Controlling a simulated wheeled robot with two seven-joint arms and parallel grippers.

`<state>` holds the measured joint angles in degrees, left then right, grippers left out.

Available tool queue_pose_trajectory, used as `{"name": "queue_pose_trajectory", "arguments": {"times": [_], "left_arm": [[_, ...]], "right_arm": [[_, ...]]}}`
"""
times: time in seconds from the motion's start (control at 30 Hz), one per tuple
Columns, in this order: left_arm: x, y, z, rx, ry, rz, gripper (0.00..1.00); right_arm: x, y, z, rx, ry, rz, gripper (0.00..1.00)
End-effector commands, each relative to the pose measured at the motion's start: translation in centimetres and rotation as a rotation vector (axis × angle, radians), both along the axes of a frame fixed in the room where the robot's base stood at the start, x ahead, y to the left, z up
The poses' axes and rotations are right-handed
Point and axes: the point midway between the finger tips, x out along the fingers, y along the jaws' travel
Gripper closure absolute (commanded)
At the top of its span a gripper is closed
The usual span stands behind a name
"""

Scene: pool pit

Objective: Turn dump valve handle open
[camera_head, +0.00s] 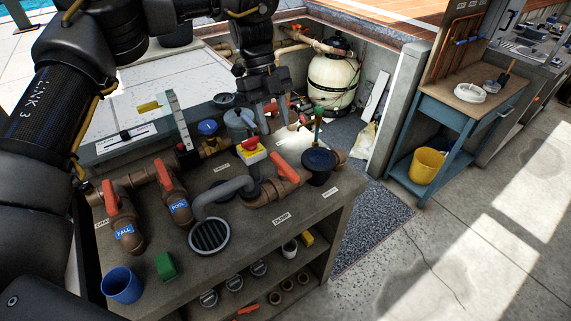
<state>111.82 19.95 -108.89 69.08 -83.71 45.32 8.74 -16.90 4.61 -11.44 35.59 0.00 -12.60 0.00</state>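The orange-red dump valve handle (285,167) sits on a brown pipe valve above the "DUMP" label (282,219) on the bench. It slants across the pipe, just right of a yellow box with a red knob (251,151). My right gripper is not in view.
Two more orange handles, on the "FALL" (119,197) and "POOL" (164,177) valves, stand at the left. A grey hose (222,191) curves beside the dump valve. A blue cup (121,285) is at the front.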

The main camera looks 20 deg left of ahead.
Motion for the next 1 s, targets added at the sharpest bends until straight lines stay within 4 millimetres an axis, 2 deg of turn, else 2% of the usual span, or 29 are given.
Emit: {"name": "queue_pose_trajectory", "arguments": {"times": [0.17,0.33,0.7,1.0], "left_arm": [[-0.1,-0.2,-0.4,-0.001,0.002,-0.003,0.60],[-0.8,-0.9,-2.6,-0.003,0.004,-0.004,0.60],[-2.3,-2.7,-8.2,0.000,0.002,-0.003,0.60],[-2.7,-3.2,-9.9,0.000,-0.001,-0.002,0.60]], "right_arm": [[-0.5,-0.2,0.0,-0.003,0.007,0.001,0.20],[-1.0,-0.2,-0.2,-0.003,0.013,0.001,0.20],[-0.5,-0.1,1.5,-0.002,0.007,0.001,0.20],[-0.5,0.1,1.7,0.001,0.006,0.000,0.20]]}}
